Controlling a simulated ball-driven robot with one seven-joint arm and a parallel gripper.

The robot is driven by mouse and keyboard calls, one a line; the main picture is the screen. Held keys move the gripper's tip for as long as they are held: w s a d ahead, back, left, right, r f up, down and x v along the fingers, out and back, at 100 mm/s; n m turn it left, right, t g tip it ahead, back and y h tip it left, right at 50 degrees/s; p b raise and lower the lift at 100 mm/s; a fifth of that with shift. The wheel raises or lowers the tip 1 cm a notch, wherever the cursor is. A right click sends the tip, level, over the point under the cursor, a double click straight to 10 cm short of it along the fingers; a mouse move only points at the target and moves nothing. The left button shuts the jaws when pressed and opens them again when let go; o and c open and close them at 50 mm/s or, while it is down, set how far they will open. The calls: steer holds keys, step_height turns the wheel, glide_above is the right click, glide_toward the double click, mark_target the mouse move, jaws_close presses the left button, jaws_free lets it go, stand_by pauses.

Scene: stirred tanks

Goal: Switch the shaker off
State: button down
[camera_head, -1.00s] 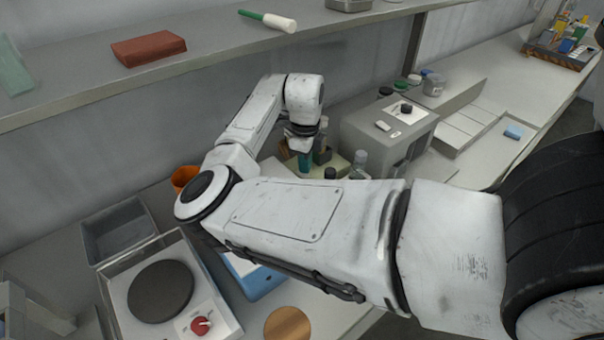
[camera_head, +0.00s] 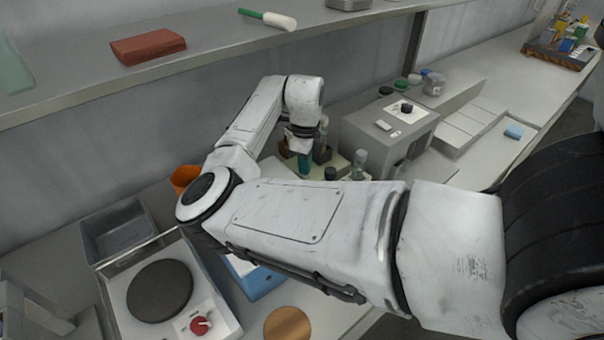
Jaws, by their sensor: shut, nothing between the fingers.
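My gripper (camera_head: 302,148) points down at the far end of my arm, just above or beside a teal object (camera_head: 305,165); I cannot tell if they touch. It is small in the view, shut and empty. Below it, a pale platform (camera_head: 343,161) carries several bottles and is partly hidden by my arm; it may be the shaker, but no label shows. A grey box (camera_head: 367,142) to its right has a black knob (camera_head: 406,108) and a small white block (camera_head: 383,125) on top. The switch of the shaker cannot be made out.
At the lower left, a framed unit has a dark round plate (camera_head: 160,291) and a red knob (camera_head: 200,326). A grey bin (camera_head: 112,246) and an orange cup (camera_head: 184,178) stand nearby. A shelf (camera_head: 75,92) runs above. The right bench is partly clear.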

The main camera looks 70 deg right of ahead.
steer(key=shift+f+b, duration=0.35)
steer(key=shift+f, duration=0.35)
steer(key=shift+r, duration=0.15)
steer(key=shift+r+p, duration=2.85)
steer(key=shift+r, duration=0.6)
steer(key=shift+s+f, duration=0.1)
